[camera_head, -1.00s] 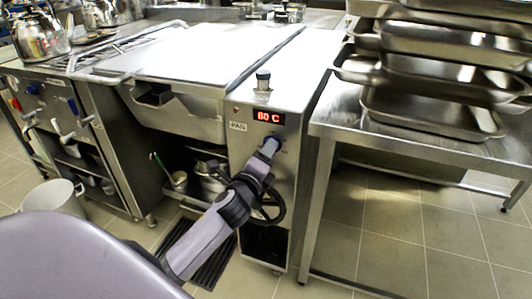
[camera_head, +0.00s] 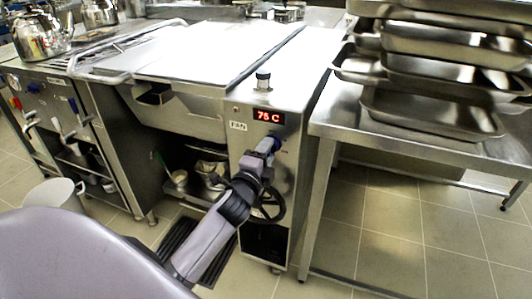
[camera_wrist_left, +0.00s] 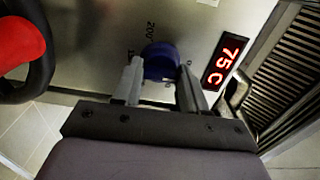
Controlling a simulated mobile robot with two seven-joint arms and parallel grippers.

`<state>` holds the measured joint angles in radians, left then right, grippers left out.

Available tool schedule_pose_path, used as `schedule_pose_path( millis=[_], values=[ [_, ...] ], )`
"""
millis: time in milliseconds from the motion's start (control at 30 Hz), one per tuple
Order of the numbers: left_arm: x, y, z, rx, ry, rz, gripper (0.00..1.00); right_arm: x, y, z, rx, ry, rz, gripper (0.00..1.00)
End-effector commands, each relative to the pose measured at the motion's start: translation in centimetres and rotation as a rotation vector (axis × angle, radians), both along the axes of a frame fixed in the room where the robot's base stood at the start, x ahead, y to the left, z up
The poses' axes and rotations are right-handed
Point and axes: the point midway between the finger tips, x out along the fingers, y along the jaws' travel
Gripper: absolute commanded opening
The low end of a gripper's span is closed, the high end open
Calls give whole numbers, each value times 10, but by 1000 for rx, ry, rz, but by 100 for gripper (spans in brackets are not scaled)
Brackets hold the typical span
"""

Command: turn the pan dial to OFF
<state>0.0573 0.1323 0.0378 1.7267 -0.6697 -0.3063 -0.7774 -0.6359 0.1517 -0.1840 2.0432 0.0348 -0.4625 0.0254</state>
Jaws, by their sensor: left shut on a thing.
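The pan dial is a blue round knob (camera_wrist_left: 160,62) on the steel front panel, below the red display (camera_head: 268,117) that reads 75 C. The display also shows in the left wrist view (camera_wrist_left: 222,62). My left gripper (camera_head: 270,146) reaches the dial from below and in front. In the wrist view its two fingers (camera_wrist_left: 160,85) stand on either side of the knob, shut on it. Printed numbers show around the knob, but its pointer cannot be made out. A PAN label (camera_head: 238,126) sits left of the display. My right gripper is not in view.
A black handwheel (camera_head: 269,205) sits just below the dial, with a red part (camera_wrist_left: 18,42) in the wrist view. A steel table (camera_head: 420,145) with stacked trays (camera_head: 430,108) stands at the right. The tiled floor (camera_head: 400,235) before it is clear.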

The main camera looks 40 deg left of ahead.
Motion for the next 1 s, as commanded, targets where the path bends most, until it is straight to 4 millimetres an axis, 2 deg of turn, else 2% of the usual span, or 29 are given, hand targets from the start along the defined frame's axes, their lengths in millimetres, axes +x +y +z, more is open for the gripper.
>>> schedule_pose_path(
  millis=[233, 267, 300, 333, 700, 1000],
  values=[
    [0, 0, -1, -4, 1, 0, 12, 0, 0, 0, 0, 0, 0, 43],
    [0, 0, -1, -4, 1, 0, 45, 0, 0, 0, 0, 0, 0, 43],
    [0, 0, -1, -4, 1, 1, 58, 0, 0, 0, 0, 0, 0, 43],
    [0, 0, -1, -3, 1, 1, 66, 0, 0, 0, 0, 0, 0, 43],
    [-4, -1, -1, -1, 2, 0, 66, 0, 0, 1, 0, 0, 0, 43],
    [-40, -10, -1, -3, 2, 0, 66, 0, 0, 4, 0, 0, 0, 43]
  ],
)
